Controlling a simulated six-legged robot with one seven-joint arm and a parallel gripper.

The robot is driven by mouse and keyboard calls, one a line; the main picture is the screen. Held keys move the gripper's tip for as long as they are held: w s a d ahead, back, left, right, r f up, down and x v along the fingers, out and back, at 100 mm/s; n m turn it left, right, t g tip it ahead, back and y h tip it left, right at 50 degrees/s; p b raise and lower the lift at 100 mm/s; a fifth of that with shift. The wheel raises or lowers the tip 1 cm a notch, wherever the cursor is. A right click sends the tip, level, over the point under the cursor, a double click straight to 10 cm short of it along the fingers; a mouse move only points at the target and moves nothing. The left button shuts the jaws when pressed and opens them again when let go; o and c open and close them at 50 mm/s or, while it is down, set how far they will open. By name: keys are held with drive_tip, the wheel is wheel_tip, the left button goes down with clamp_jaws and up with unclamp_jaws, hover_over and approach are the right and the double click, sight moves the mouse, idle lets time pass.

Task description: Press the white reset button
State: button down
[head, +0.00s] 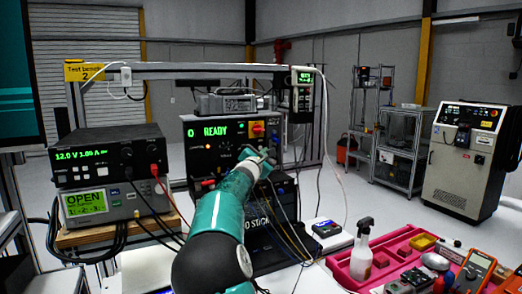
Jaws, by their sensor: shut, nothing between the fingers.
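A black control unit (203,163) stands on the bench in the middle of the head view. Its green display (208,132) reads "0 READY". A red button (257,129) sits on its upper right, and a small orange light (208,147) glows at its left. My teal arm reaches up from the bottom, and my gripper (266,157) is shut and empty at the right part of the unit's front. I cannot tell whether it touches the panel. I cannot make out the white reset button; the gripper and wrist cover part of the panel's lower right.
Stacked instruments (108,155) with cables stand at the left. A pink tray (340,266) with a spray bottle (362,250) and tools lies at the lower right. Loose cables hang right of the unit. A metal frame (190,68) stands behind it.

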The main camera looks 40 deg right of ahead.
drive_tip(key=s, duration=0.2)
drive_tip(key=s+a, duration=0.1)
drive_tip(key=s, duration=0.1)
drive_tip(key=shift+s+a, duration=0.2)
idle(0.7)
drive_tip(key=s+a+f+m+g+y, duration=0.1)
drive_tip(key=s+a+f+m+y, duration=0.4)
drive_tip(key=s+a, duration=0.5)
drive_tip(key=s+a+f+m+g+y, duration=0.1)
drive_tip(key=s+a+f+m+y, duration=0.4)
drive_tip(key=a, duration=1.8)
drive_tip(key=s+a+f+m+g+y, duration=0.1)
drive_tip(key=s+a+f+m+y, duration=0.5)
drive_tip(key=s+a+f, duration=0.4)
drive_tip(key=s+a+y, duration=0.1)
drive_tip(key=s+a, duration=0.4)
drive_tip(key=a, duration=0.2)
drive_tip(key=shift+s+f, duration=0.3)
